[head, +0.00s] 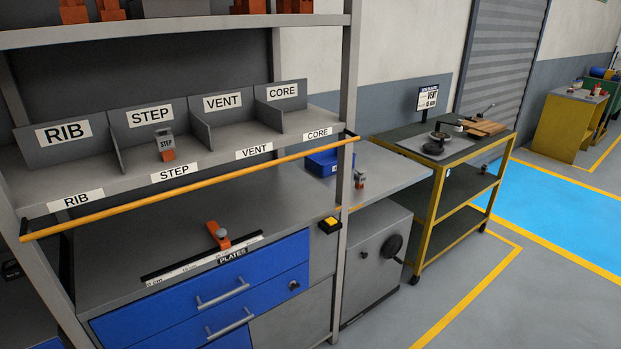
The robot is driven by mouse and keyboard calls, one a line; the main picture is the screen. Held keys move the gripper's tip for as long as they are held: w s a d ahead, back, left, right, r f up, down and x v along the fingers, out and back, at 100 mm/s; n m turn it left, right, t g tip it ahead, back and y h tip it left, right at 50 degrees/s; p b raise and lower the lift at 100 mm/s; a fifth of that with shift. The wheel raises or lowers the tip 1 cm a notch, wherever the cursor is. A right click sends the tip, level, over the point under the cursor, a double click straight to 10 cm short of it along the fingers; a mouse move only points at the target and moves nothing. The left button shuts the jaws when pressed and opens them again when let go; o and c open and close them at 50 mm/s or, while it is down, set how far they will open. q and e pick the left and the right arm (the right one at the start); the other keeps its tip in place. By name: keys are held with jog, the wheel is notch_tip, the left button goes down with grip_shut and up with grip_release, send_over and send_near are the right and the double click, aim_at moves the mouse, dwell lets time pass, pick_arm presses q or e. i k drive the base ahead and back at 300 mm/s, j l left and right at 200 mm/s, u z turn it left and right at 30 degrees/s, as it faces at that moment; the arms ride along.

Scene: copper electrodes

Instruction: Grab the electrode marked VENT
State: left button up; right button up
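The shelf compartment labelled VENT (222,102) holds no electrode that I can see. One electrode (165,145), with a grey top marked STEP and a copper-coloured lower part, stands in the STEP compartment. A copper-coloured piece with a grey part (219,236) lies on the counter beside a ruler strip; I cannot read a mark on it. Another small grey and copper-coloured piece (360,179) stands on the grey surface right of the shelf post; its mark is too small to read. Neither of my grippers is in view.
A yellow rail (190,189) runs along the shelf front. A blue bin (322,163) sits behind the right post. The floor at the lower right is clear.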

aim_at(360, 177)
jog(key=i+l+u, duration=0.2)
jog(key=u, duration=0.15)
jog(key=i+l+u, duration=0.15)
jog(key=l+u, duration=0.15)
jog(key=i+l+u, duration=0.1)
jog(key=l+u, duration=0.6)
jog(key=l, duration=0.15)
